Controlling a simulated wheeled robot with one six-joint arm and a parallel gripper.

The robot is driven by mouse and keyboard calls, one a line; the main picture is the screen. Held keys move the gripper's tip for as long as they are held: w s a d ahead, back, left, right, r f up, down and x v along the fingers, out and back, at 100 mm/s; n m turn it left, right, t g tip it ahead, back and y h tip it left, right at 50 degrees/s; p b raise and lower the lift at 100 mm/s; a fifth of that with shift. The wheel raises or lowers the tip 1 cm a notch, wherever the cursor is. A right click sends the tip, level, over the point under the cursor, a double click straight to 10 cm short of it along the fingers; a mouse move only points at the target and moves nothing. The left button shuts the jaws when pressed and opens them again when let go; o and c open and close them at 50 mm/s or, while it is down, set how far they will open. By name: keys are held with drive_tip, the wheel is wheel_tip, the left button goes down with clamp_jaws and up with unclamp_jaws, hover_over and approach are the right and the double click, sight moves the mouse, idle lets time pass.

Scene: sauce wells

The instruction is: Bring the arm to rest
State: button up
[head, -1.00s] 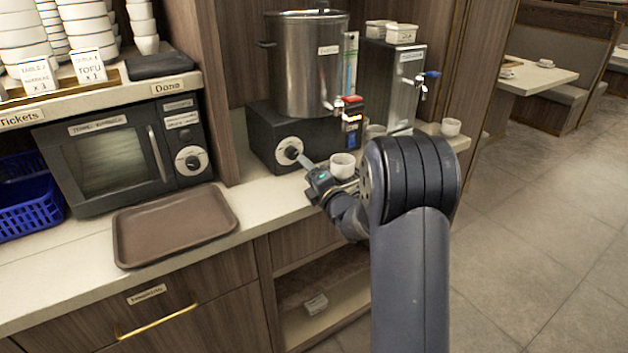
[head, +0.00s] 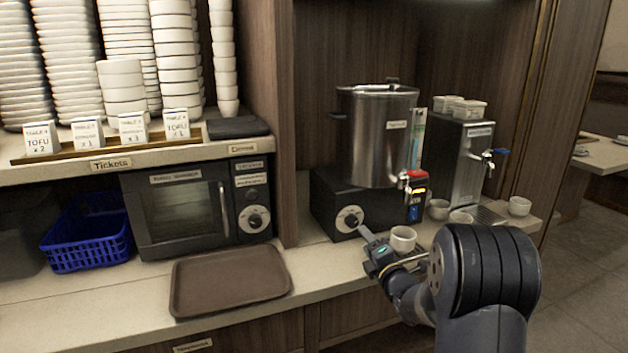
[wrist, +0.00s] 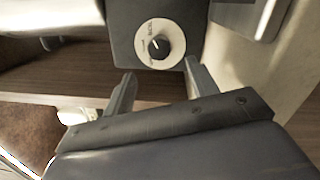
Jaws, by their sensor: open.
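My gripper (head: 372,247) is just in front of the black base (head: 365,208) of the steel urn, close to its round dial (head: 349,219). In the wrist view my two fingers (wrist: 158,88) stand apart with nothing between them, and the dial (wrist: 159,46) lies beyond the fingertips. I cannot tell whether a fingertip touches the dial or base. My arm reaches in from the lower right. A small white cup (head: 403,239) stands beside my gripper in the head view.
The steel urn (head: 377,135) and a steel dispenser (head: 467,165) stand at the back. Several cups stand near their taps. A brown tray (head: 231,280) lies on the counter before the microwave (head: 195,210). A blue basket (head: 88,238) is at left.

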sight(353, 224)
drive_tip(key=x, duration=0.8)
drive_tip(key=shift+p, duration=0.35)
drive_tip(key=shift+s, duration=0.1)
